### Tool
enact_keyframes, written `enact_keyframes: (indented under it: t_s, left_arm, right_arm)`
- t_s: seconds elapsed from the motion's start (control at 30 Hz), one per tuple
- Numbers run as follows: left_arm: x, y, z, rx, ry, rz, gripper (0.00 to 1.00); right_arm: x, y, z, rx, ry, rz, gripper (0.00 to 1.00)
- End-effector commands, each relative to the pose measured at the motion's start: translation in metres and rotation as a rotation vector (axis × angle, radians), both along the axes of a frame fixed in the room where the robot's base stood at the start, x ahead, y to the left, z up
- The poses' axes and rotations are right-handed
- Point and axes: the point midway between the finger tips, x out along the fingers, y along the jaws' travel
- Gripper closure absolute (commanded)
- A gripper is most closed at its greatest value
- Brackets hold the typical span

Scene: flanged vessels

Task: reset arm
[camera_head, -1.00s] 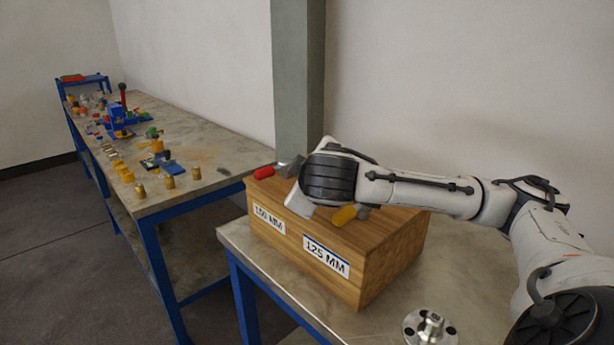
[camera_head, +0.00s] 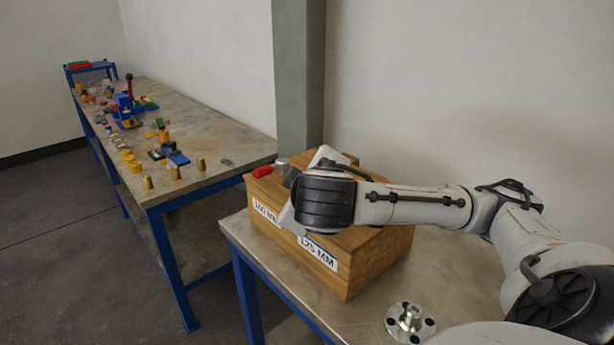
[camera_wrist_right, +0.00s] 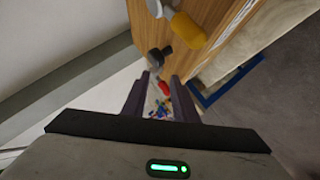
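My right arm comes in from the right in the head view, with its dark wrist (camera_head: 325,202) in front of the wooden box. The gripper fingers are mostly hidden there. In the right wrist view my right gripper (camera_wrist_right: 160,78) is open, with two dark fingers apart and nothing held between them. A red-handled piece (camera_wrist_right: 164,88) shows in the gap, farther off. A yellow-handled piece (camera_wrist_right: 188,30) is on the box top, beyond the fingertips. My left gripper is in neither view.
The wooden box (camera_head: 372,262) with size labels stands on the near table (camera_head: 455,280). A metal flange (camera_head: 410,322) lies in front of it. A long cluttered bench (camera_head: 215,143) stands left, across a floor gap. A grey pillar (camera_head: 298,75) rises behind.

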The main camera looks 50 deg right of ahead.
Motion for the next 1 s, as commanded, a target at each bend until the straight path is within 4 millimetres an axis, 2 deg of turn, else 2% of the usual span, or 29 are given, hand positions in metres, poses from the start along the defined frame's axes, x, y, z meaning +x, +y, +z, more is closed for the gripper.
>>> enact_keyframes:
  t_s: [0.2,0.77,0.87,0.97,1.0]
  left_arm:
    - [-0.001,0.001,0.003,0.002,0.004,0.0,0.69]
    - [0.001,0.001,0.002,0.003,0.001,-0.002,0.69]
    - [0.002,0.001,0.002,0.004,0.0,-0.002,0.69]
    - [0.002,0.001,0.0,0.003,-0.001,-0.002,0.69]
    - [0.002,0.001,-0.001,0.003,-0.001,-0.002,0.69]
  right_arm:
    - [-0.004,0.003,0.008,-0.003,-0.009,-0.006,0.74]
    - [-0.003,0.005,0.005,0.0,-0.006,0.0,0.74]
    - [0.004,0.017,-0.015,0.035,0.02,0.041,0.74]
    - [0.015,0.045,-0.059,0.114,0.073,0.128,0.74]
    - [0.018,0.06,-0.081,0.159,0.098,0.167,0.74]
